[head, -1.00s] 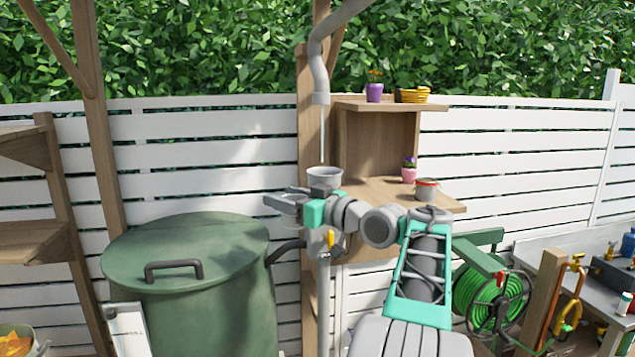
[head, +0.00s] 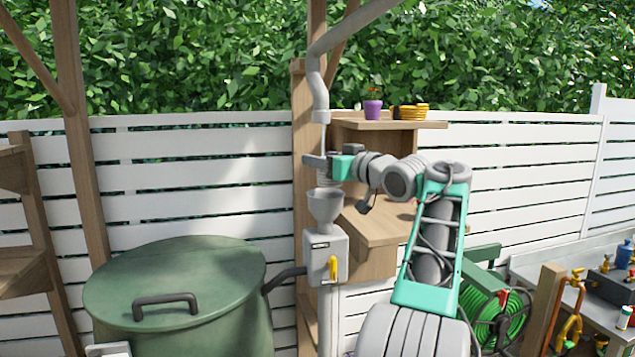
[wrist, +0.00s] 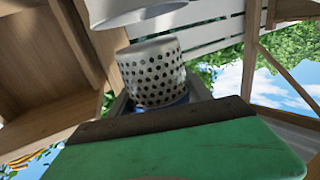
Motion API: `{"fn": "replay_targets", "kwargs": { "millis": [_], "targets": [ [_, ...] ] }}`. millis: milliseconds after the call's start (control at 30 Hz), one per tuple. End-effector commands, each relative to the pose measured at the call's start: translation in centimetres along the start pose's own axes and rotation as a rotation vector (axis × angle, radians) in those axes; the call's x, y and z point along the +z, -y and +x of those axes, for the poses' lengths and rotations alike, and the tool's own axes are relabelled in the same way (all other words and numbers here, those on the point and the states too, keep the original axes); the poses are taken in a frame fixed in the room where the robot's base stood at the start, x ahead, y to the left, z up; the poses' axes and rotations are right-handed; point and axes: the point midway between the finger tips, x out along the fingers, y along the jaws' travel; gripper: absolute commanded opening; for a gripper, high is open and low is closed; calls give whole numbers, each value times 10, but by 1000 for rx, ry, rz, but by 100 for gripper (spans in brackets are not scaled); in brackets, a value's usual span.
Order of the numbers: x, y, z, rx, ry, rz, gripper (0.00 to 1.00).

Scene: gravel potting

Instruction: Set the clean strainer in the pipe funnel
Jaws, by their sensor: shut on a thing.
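My gripper (head: 313,161) is shut on the strainer (wrist: 153,74), a white cup with rows of dark holes. A bit of blue shows at its edge beside my fingers in the wrist view. In the head view the strainer (head: 328,180) hangs below my gripper, roughly upright. The grey pipe funnel (head: 325,205) is directly beneath it, on top of a grey box. The wrist view looks upside down, and the funnel (wrist: 138,12) shows at its top edge, with a small gap to the strainer. The funnel's inside is hidden.
A grey downpipe (head: 319,95) ends just above my gripper. The box with a yellow lever (head: 333,268) stands below the funnel. Wooden shelves (head: 385,228) stand close on the right. A green lidded barrel (head: 180,285) is at the lower left.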

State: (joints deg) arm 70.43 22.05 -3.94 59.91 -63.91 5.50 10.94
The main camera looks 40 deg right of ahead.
Motion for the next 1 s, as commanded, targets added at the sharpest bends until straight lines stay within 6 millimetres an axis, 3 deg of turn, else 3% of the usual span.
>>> {"fn": "replay_targets", "kwargs": {
  "millis": [200, 367, 867, 900, 1000],
  "targets": [
    [25, 2, 23, -5, 0, 0, 16],
    [49, 2, 21, -4, -1, 0, 16],
    [61, 1, 20, -4, -2, -3, 16],
    [60, 1, 20, -4, -2, -3, 58],
    [60, 1, 20, -4, -2, -3, 66]
  ]
}}
